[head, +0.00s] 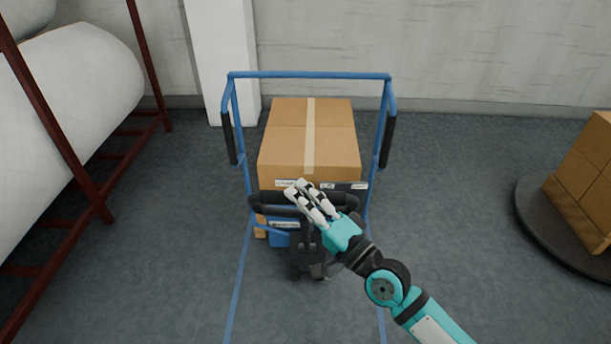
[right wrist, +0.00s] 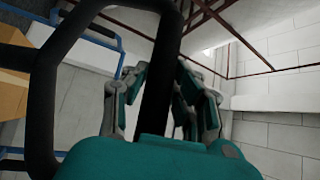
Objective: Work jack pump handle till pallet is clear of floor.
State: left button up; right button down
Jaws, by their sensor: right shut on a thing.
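The jack's black pump handle (head: 270,206) stands in the middle of the head view, in front of a loaded cardboard box (head: 285,135). Its dark loop also shows large in the right wrist view (right wrist: 42,110). My right gripper (head: 306,193) is shut on the handle, its white fingers over the middle of the loop. In the right wrist view the fingers (right wrist: 165,95) sit on both sides of a dark bar. The pallet is mostly hidden behind the handle and under the box, so its gap to the floor cannot be seen. My left gripper is not in view.
A blue cart frame (head: 310,75) surrounds the box. White rolls (head: 80,75) lie on a dark red rack (head: 58,135) at the left. Boxes (head: 585,180) stand on a round dark platform (head: 540,225) at the right. Grey floor between is clear.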

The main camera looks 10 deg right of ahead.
pick_arm(q)
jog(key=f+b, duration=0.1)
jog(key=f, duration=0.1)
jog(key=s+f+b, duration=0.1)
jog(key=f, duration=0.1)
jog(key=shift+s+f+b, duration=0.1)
jog(key=shift+b, duration=0.3)
pick_arm(e)
jog(key=s+a+f+n, duration=0.1)
jog(key=s+f, duration=0.4)
jog(key=s, duration=0.1)
jog(key=shift+a+f, duration=0.3)
jog(key=shift+f, duration=0.05)
jog(key=c, duration=1.4)
grip_release()
jog(key=shift+w, duration=0.15)
jog(key=shift+o, duration=1.4)
jog(key=shift+w+d, duration=0.1)
jog(key=shift+w, duration=0.05)
jog(key=shift+o, duration=0.4)
jog(key=shift+w, duration=0.1)
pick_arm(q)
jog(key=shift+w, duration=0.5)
